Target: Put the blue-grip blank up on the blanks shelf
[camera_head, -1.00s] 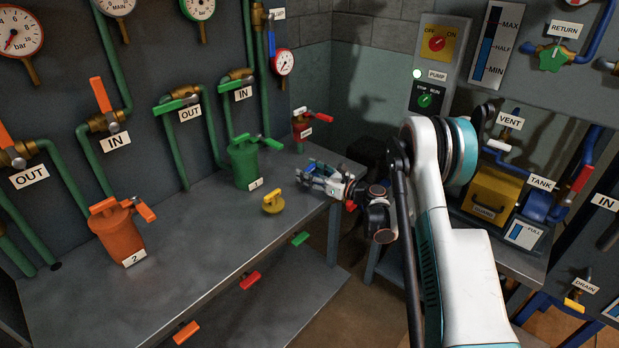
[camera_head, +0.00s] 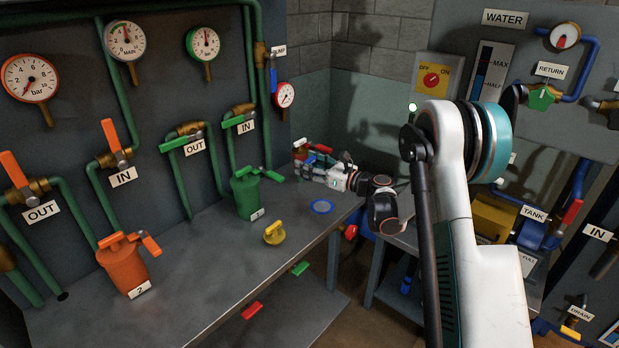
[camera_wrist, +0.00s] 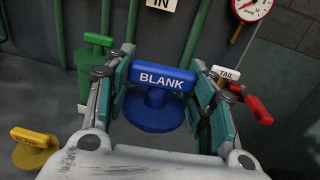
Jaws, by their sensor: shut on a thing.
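The blue-grip blank (camera_wrist: 155,112) has a blue bar marked BLANK over a round blue disc. In the wrist view it sits between the teal pads of my gripper (camera_wrist: 163,82), which is shut on its bar. In the head view my gripper (camera_head: 312,166) is above the far right end of the bench, beside the red tail valve, and the blank is small and partly hidden there. I cannot make out which surface is the blanks shelf.
A yellow blank (camera_head: 274,234) stands on the bench (camera_head: 215,265). The green filter pot (camera_head: 247,196) and orange filter pot (camera_head: 124,268) stand behind and left of it. Pipes, valves and gauges line the wall. The bench front is clear.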

